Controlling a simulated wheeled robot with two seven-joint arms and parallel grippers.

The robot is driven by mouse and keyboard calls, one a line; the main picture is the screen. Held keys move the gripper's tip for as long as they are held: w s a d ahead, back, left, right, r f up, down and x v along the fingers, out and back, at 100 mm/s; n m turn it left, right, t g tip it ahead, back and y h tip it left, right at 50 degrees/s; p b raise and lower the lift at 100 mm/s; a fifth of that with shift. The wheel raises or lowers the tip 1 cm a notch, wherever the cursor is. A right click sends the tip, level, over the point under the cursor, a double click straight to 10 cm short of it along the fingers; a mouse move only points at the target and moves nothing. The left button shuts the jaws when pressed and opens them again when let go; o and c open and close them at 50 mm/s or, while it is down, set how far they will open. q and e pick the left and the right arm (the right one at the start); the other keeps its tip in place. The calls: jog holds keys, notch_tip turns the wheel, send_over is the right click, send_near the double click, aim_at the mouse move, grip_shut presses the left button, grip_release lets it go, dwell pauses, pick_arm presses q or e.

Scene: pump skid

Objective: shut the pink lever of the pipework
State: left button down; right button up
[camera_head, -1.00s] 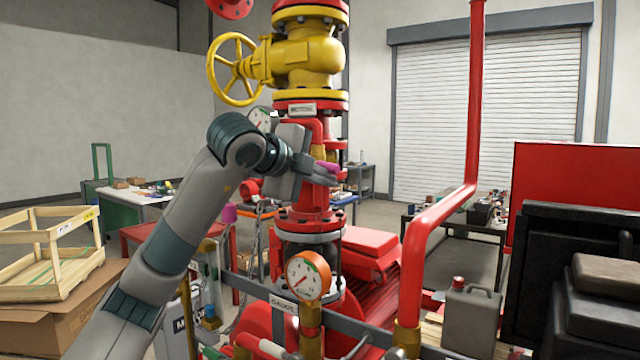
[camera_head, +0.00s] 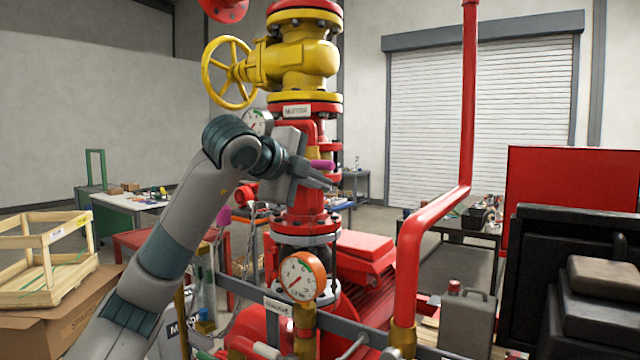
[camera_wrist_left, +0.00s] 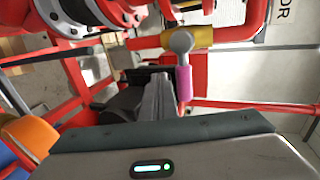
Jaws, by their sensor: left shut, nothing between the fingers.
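The pink lever (camera_head: 322,165) shows in the head view beside the red pipe column, just above my left gripper's fingertips. In the left wrist view the pink lever (camera_wrist_left: 184,85) hangs from a grey hub (camera_wrist_left: 181,41) on a brass valve body (camera_wrist_left: 190,37). My left gripper (camera_head: 329,183) is shut and empty. In the left wrist view its closed fingers (camera_wrist_left: 161,82) lie just left of the lever; I cannot tell whether they touch it. The gripper and wrist hide part of the column. My right gripper is not in view.
A yellow valve with handwheel (camera_head: 229,72) stands above my wrist. A pressure gauge (camera_head: 303,275) and a red riser pipe (camera_head: 468,110) stand in front and to the right. A wooden crate (camera_head: 45,262) is at the left.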

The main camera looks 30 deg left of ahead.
pick_arm(q)
jog(key=shift+s, duration=0.1)
jog(key=b+v, duration=0.2)
jog(key=v, duration=0.6)
jog(key=shift+s+r, duration=0.2)
jog(key=shift+s, duration=0.2)
dwell(0.7)
